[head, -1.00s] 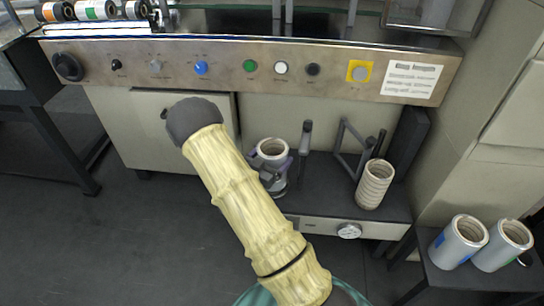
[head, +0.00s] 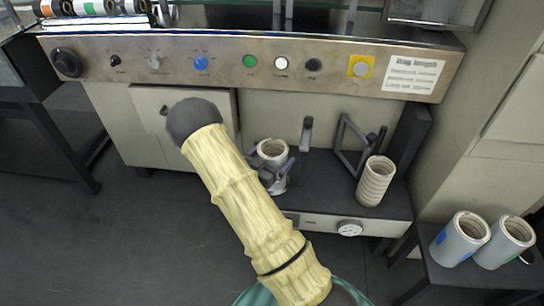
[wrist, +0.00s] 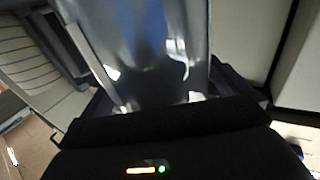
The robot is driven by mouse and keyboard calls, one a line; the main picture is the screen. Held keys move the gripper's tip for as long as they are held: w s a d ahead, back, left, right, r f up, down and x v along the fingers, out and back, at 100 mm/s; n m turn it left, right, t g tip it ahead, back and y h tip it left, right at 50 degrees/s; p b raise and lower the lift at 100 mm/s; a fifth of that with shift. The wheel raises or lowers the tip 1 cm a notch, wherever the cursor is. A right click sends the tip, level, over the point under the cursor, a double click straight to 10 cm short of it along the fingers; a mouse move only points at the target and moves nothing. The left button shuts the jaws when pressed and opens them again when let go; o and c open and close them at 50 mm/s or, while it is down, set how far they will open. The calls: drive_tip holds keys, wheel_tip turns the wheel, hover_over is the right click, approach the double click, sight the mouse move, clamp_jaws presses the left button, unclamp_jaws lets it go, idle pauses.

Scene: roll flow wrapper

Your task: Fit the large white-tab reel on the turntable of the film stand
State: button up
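A silver-grey reel with a pale core (head: 273,149) stands upright on the dark film stand (head: 325,188), left of the grey posts. I see no white tab on it from here. My gripper (head: 272,170) is at this reel, one purplish finger on each side. The fingers look spread, the right one a little apart from the reel's side. In the wrist view the shiny reel (wrist: 145,50) fills the middle between the dark fingers. My arm hides part of the stand's left side, and the reel's foot and the turntable are not clear.
A ribbed cream roll (head: 375,182) stands on the stand's right side, near a grey bracket (head: 352,145). Two silver reels, one blue-tabbed (head: 460,240) and one green-tabbed (head: 505,243), sit on a dark side table. The machine's control panel (head: 230,62) overhangs behind.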

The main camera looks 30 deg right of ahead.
drive_tip(key=p+v, duration=0.5)
drive_tip(key=v, duration=1.2)
drive_tip(key=shift+a+p, duration=0.2)
drive_tip(key=shift+p, duration=0.1)
idle(0.4)
